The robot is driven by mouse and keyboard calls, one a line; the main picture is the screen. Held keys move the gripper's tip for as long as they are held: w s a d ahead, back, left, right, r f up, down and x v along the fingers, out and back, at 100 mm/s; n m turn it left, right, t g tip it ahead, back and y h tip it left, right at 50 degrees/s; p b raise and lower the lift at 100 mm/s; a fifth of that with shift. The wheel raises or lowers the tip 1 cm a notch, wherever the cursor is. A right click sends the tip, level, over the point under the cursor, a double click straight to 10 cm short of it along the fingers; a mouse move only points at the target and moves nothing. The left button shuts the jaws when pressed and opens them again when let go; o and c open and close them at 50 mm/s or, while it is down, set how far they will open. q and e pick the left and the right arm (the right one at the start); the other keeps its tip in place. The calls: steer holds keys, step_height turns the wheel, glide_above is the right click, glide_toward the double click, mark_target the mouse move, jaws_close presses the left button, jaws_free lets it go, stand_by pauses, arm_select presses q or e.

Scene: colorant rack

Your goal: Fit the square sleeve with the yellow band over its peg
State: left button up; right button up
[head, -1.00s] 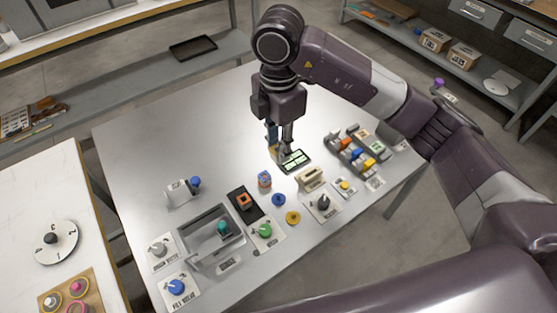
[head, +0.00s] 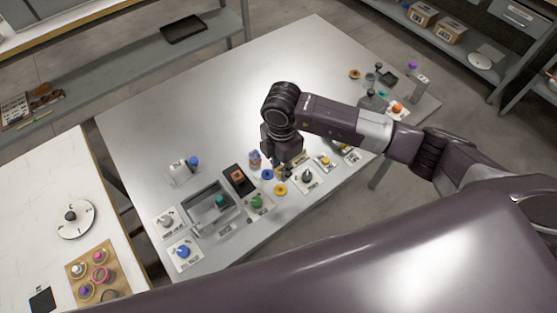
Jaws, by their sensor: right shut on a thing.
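My right gripper (head: 281,168) points down over the front middle of the grey table (head: 215,117). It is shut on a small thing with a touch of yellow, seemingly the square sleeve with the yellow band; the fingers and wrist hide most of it. The fingertips are just right of a blue ring (head: 267,174) and above a yellow ring (head: 280,190). A blue and orange block (head: 254,160) stands to their left. A black board with an orange square piece (head: 237,175) lies further left. I cannot make out the sleeve's peg. My left gripper is out of view.
A grey tray (head: 189,219) holds a teal piece (head: 219,200). Plates with a green knob (head: 257,202), a black knob (head: 308,176) and a blue knob (head: 182,251) line the near edge.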

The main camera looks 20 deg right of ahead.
steer(key=shift+f, duration=0.15)
steer(key=b, duration=0.5)
glide_above(281, 186)
steer(key=shift+f, duration=2.75)
steer(key=shift+f+b, duration=1.3)
steer(key=shift+f, duration=0.65)
steer(key=o, duration=0.9)
steer(key=shift+o, duration=0.2)
steer(key=shift+r, duration=0.1)
steer(key=shift+r, duration=0.15)
step_height(281, 186, up, 12)
